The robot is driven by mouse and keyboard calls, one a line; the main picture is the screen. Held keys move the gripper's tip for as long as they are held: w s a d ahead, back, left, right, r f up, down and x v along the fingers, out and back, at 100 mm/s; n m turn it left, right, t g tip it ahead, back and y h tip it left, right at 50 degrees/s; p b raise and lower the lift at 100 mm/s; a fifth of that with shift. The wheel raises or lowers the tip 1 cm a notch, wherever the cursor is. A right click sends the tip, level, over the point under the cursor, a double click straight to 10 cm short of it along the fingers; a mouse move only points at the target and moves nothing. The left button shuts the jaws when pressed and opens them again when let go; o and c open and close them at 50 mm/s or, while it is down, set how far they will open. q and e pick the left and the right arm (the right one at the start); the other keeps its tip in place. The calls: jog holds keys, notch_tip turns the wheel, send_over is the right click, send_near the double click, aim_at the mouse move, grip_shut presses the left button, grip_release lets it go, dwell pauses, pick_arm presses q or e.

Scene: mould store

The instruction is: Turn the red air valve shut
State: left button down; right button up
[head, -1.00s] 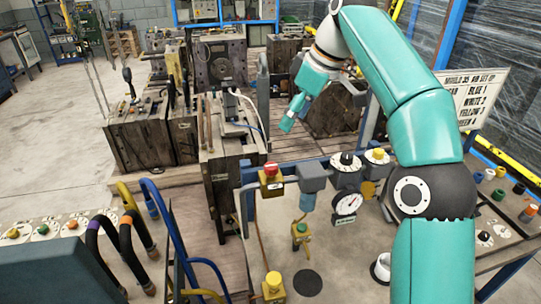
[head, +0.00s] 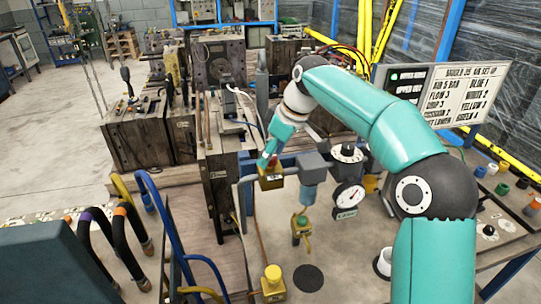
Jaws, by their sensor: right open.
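The red air valve sits on a yellow block (head: 271,179) on the pipe in the middle of the head view. Its red knob is now mostly hidden behind the fingers of my right gripper (head: 268,158). The right gripper is open and points down at the knob from above. I cannot tell whether the fingers touch the knob or stand just around it. My left gripper is not in view.
A grey filter unit (head: 312,168), a round gauge (head: 348,196) and a black-topped dial (head: 346,152) stand right of the valve. Wooden mould crates (head: 150,130) stand behind left. A sign board (head: 468,95) stands at right.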

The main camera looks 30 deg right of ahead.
jog(key=shift+f, duration=0.25)
jog(key=c, duration=1.1)
jog(key=shift+c, duration=0.2)
